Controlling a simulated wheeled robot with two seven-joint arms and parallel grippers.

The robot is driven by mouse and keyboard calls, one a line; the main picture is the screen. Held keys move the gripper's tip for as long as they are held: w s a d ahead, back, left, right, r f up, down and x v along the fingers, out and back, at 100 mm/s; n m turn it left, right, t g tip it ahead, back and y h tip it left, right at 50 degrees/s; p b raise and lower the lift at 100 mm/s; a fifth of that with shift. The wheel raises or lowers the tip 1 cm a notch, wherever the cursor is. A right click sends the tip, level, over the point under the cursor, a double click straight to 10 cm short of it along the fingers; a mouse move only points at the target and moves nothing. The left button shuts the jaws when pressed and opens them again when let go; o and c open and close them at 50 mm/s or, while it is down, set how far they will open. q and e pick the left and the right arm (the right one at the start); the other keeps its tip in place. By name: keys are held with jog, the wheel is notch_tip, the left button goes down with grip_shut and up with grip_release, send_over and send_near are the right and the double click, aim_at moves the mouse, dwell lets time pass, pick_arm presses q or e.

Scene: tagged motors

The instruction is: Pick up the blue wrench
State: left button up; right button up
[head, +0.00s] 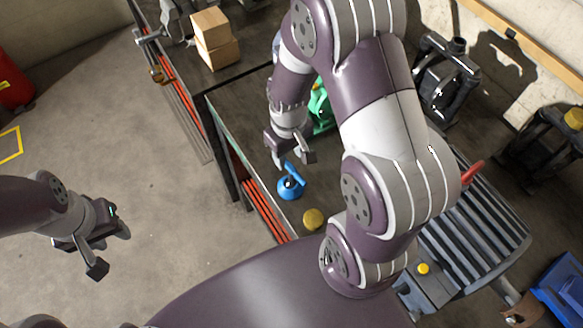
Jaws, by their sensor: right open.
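A blue object (291,187) with a rounded base and an upright handle stands on the dark bench top, near the bench's left edge; I take it for the blue wrench, though its shape is hard to make out. My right gripper (292,160) is open just above and behind it in the head view, with its fingertips close to the handle. I cannot tell whether they touch it or stand around it. My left gripper (110,251) hangs over the floor at the lower left, its fingers apart and empty, far from the blue object.
A green machine (320,105) stands behind my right gripper, partly hidden by my arm. A yellow round piece (313,219) lies in front of the blue object. Cardboard boxes (213,38) sit on the far bench. A ribbed grey motor (470,225) and a blue bin (562,290) are at the right.

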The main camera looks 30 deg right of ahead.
aim_at(290, 166)
jog(key=f, duration=0.2)
jog(key=s+f+p, duration=0.1)
jog(key=f, duration=0.1)
jog(key=shift+s, duration=0.2)
jog(key=shift+f, duration=0.4)
jog(key=shift+w+f, duration=0.2)
jog(key=shift+w, duration=0.15)
jog(key=shift+s+r, duration=0.1)
jog(key=shift+s, duration=0.05)
grip_shut()
pick_arm(q)
jog(key=shift+s+r, duration=0.25)
jog(key=shift+r, duration=0.2)
jog(key=shift+s+r, duration=0.2)
jog(key=shift+r, duration=0.25)
jog(key=shift+w, duration=0.1)
